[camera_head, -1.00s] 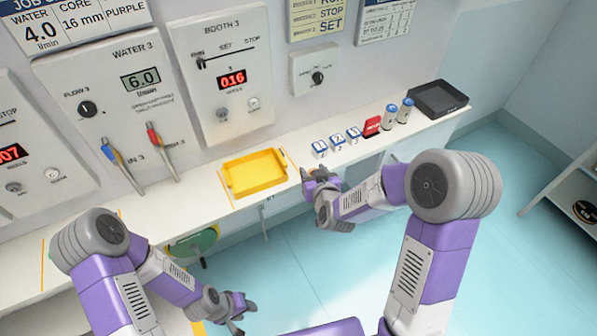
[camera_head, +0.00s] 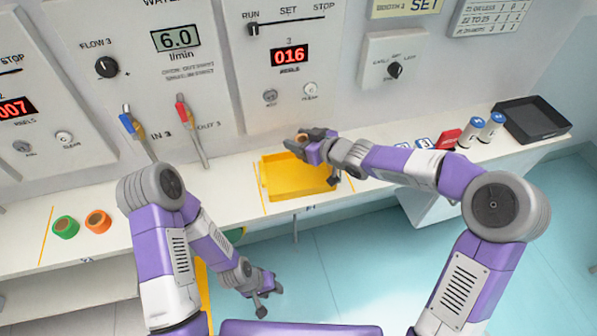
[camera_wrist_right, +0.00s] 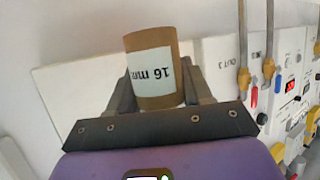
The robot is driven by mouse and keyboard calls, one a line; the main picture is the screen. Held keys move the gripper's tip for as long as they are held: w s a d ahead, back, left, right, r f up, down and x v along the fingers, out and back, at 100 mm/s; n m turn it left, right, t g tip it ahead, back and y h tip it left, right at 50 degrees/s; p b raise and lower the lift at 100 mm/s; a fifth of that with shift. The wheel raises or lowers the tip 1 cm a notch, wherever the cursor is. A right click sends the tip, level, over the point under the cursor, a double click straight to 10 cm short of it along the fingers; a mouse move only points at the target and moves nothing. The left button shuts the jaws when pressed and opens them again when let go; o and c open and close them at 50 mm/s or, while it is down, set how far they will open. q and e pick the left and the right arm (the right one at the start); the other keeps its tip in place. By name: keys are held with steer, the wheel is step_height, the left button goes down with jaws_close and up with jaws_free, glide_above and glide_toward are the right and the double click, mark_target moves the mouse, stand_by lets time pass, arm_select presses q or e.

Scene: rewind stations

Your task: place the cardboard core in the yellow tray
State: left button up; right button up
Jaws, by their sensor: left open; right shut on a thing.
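The cardboard core (camera_wrist_right: 152,67) is a brown tube with a white label reading 16 mm, seen in the right wrist view. My right gripper (camera_wrist_right: 155,95) is shut on it. In the head view the core (camera_head: 302,139) shows as a small brown end at the fingers of my right gripper (camera_head: 308,147). They are above the back right part of the yellow tray (camera_head: 268,190), which sits on the white counter. The right hand hides part of the tray. My left gripper (camera_head: 265,296) is open and empty, low in front of the counter.
A green roll (camera_head: 65,227) and an orange roll (camera_head: 97,221) lie on the counter at left. Blue and red valve levers (camera_head: 183,111) stand behind the counter, left of the tray. A red block (camera_head: 448,139), two cylinders (camera_head: 477,131) and a black tray (camera_head: 537,121) are at right.

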steer(key=shift+w+f, duration=0.15)
steer(key=shift+w, duration=0.05)
step_height(320, 180, down, 5)
steer(key=b, duration=0.4)
steer(key=shift+s+a+f, duration=0.1)
steer(key=shift+f+b, duration=1.2)
steer(key=shift+f, duration=1)
steer(key=shift+f, duration=0.2)
steer(key=o, duration=1)
steer(key=shift+r, duration=0.15)
